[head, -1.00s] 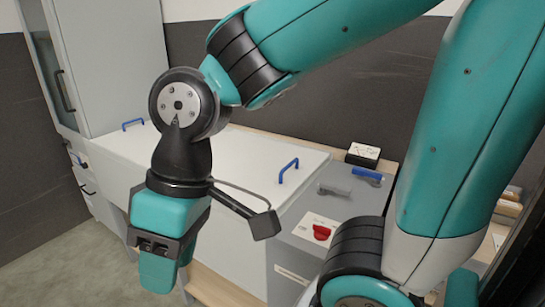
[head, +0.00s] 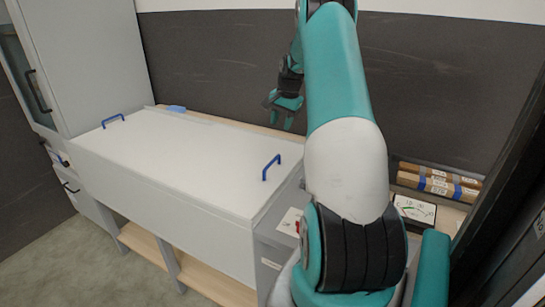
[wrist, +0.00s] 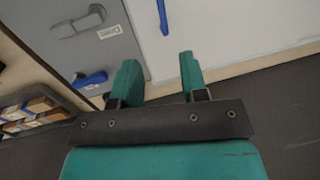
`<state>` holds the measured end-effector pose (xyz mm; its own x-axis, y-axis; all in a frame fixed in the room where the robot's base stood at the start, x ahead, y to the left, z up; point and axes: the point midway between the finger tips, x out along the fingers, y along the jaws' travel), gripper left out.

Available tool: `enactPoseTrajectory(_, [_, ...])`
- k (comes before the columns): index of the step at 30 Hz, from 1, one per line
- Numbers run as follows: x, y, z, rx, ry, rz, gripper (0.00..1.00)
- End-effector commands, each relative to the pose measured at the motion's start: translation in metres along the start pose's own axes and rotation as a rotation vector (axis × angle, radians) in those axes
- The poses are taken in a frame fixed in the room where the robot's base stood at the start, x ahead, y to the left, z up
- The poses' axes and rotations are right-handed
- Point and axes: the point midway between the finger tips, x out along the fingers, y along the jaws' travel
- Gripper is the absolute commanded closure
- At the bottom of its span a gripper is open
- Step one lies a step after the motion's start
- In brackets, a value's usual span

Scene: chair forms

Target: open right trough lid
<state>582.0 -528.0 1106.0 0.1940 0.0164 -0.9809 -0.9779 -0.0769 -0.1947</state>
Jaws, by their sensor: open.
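The long white trough lid (head: 195,165) lies flat and closed on its cabinet; I cannot tell a seam between a left and a right lid. A blue handle (head: 271,167) stands on its right end, and another blue handle (head: 113,120) on its left end. My gripper (head: 287,104) is beyond the right end of the lid, near the dark wall, above and behind the right handle. In the wrist view my gripper (wrist: 162,76) is open with nothing between its fingers. A blue handle (wrist: 163,16) on the white surface shows ahead of the fingertips, apart from them.
A grey unit (wrist: 100,40) with a grey latch (wrist: 78,22) and a blue lever (wrist: 92,78) adjoins the trough. Brown packages (head: 438,185) and a black-edged panel (head: 414,209) are on the right. A tall cabinet (head: 85,65) stands left. My arm hides part of the right side.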

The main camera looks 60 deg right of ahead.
Motion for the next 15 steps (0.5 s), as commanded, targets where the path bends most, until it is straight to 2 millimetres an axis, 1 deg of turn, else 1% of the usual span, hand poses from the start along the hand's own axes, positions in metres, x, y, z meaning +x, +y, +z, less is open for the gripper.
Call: enactPoseTrajectory(15, [0.113, -0.001, 0.002, -0.006, -0.003, 0.002, 0.60])
